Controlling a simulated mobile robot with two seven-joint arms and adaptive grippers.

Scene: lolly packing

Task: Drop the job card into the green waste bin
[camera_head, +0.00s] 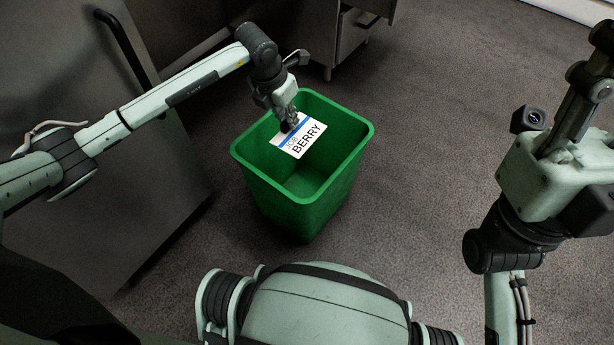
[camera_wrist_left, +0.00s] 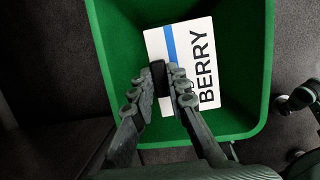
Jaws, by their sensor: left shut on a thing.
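The job card is white with a blue stripe and the word BERRY (camera_head: 306,139).
A grey cabinet (camera_head: 150,200) stands left of the bin, close to my left arm. Another grey cabinet with drawers (camera_head: 345,40) stands behind it. The carpet floor (camera_head: 440,100) right of the bin is clear.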

